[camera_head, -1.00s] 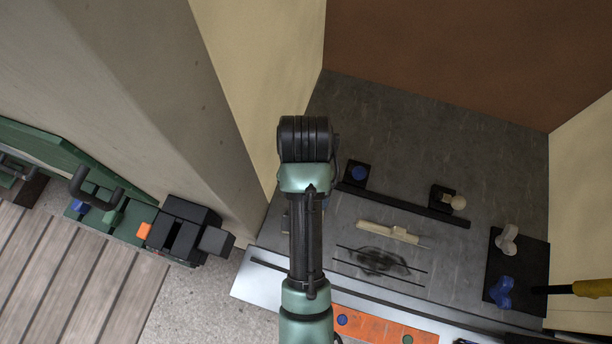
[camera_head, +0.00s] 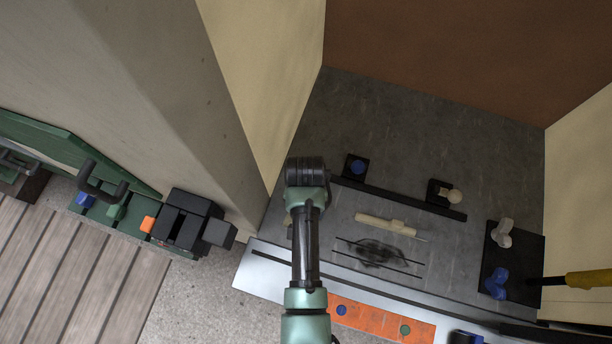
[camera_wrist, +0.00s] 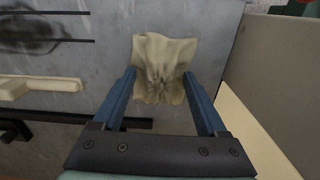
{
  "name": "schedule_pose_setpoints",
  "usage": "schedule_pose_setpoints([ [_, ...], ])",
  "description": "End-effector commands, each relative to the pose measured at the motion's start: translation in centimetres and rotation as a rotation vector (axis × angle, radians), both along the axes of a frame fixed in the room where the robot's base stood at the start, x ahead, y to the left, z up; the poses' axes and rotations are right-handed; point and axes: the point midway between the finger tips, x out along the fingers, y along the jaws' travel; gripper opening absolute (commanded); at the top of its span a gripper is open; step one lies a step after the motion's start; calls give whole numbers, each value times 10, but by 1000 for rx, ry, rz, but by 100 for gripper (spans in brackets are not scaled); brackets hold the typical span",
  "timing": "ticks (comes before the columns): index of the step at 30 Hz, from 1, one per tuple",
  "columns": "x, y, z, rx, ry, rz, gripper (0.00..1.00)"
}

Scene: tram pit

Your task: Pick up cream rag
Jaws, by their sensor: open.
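The cream rag (camera_wrist: 163,65) is a crumpled cloth on the grey surface in the wrist view, with a raised, wrinkled middle. My gripper (camera_wrist: 163,80) is open, its two blue fingers on either side of the rag's lower part. I cannot tell whether the fingers touch the cloth. In the head view my arm's end hides the gripper, and the rag is mostly hidden there too.
A cream-handled tool (camera_head: 385,224) lies beside a dark smudge (camera_head: 378,253) on the grey surface (camera_head: 440,130). A wall stands close on the left.

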Motion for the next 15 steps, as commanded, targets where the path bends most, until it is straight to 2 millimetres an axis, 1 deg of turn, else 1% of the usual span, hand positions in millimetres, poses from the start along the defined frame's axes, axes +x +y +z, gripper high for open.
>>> schedule_pose_setpoints([
  [3, 0, 0, -4, 0, 0, 0, 75],
  [8, 0, 0, -4, 0, -1, 0, 75],
  [11, 0, 0, -3, 0, -1, 0, 59],
  [15, 0, 0, -3, 0, 0, 0, 34],
])
